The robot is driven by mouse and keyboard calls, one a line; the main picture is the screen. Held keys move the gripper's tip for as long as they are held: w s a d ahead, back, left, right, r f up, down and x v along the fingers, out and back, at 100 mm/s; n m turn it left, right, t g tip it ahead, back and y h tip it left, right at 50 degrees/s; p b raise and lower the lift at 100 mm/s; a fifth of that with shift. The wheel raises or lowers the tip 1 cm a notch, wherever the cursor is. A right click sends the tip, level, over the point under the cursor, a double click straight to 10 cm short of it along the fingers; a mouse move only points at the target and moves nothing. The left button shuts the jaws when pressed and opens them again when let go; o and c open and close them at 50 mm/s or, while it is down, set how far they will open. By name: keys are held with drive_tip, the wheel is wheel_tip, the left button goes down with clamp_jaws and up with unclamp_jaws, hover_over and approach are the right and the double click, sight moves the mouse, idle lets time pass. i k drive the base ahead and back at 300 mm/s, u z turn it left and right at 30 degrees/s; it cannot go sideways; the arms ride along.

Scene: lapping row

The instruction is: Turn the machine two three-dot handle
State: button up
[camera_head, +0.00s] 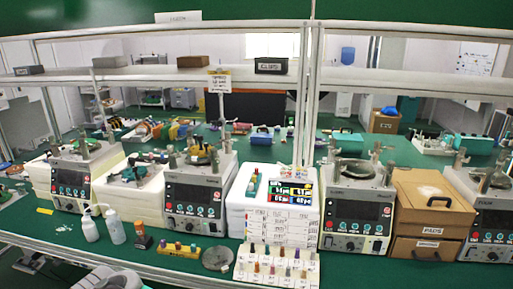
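Several lapping machines stand in a row on the green bench. The second from the left (195,197) has a pale housing, a dark front panel with a red button and small displays, and a round plate with posts on top. Small knobs (190,226) sit along its lower front edge. They are too small for me to make out any dot marks, so I cannot tell which is the three-dot handle. My gripper is not in view. A pale grey rounded shape at the bottom left edge looks like part of my arm.
Before the second machine are two white bottles (115,226), an orange-and-dark item (142,236), a yellow block with colored knobs (178,250) and a grey disc (217,259). A shelf frame (308,90) rises above the bench.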

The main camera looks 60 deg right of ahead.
sight(227, 134)
drive_tip(key=z, duration=0.35)
drive_tip(key=i, duration=0.55)
drive_tip(key=z, duration=0.4)
